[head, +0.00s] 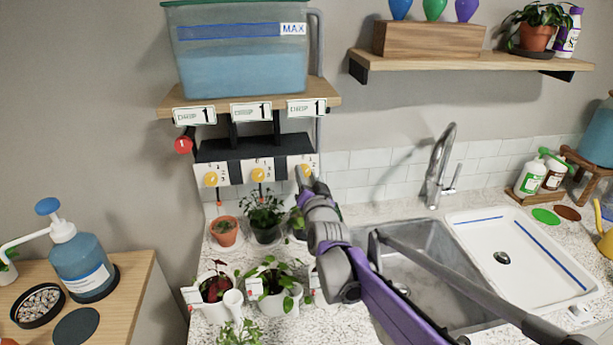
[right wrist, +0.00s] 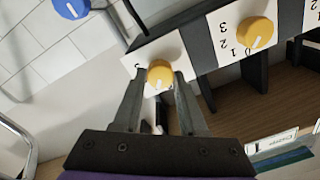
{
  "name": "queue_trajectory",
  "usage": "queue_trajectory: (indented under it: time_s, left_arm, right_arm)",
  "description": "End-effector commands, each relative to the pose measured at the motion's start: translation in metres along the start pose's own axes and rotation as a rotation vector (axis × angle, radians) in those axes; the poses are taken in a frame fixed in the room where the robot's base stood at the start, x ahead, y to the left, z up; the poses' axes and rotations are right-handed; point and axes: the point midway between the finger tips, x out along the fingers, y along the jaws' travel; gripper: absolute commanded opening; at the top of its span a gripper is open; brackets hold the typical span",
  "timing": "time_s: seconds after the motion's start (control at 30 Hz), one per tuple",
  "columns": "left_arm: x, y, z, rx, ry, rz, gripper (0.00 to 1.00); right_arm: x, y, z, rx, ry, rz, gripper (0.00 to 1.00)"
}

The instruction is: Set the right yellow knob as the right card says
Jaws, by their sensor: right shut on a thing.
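The right yellow knob (head: 304,170) sits on the right white dial plate of the black drip panel. In the right wrist view the same knob (right wrist: 160,72) is between the fingertips of my right gripper (right wrist: 160,84), which is shut on it. In the head view my right gripper (head: 309,182) covers part of the knob and its plate. I cannot read for sure which number the knob points to. The right card (head: 306,108) reads "DRIP 1" and hangs on the shelf edge above. My left gripper is not in view.
The middle yellow knob (head: 258,175) and left yellow knob (head: 211,179) are on the same panel. A red knob (head: 183,145) is at its left. Potted plants (head: 265,222) stand below. A sink (head: 420,280) and faucet (head: 440,165) are to the right.

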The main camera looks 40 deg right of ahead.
Motion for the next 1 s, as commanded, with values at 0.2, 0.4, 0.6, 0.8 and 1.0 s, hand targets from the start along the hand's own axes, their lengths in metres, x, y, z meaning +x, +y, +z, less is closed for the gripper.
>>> queue_trajectory:
  time_s: [0.2, 0.4, 0.6, 0.8, 1.0]
  left_arm:
    - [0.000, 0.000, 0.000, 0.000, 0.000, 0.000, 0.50]
    - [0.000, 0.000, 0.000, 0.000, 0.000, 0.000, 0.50]
    - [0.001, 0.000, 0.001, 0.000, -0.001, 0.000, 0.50]
    - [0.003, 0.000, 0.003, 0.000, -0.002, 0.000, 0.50]
    - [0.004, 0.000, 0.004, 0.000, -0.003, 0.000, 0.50]
  right_arm:
    - [0.000, 0.000, 0.001, -0.001, -0.001, 0.000, 0.72]
    - [0.000, 0.000, 0.000, -0.001, -0.001, 0.000, 0.72]
    - [-0.009, 0.000, 0.000, -0.001, -0.001, 0.000, 0.72]
    - [-0.044, 0.000, 0.001, -0.001, -0.001, 0.000, 0.72]
    - [-0.081, 0.000, 0.001, -0.001, -0.001, 0.000, 0.72]
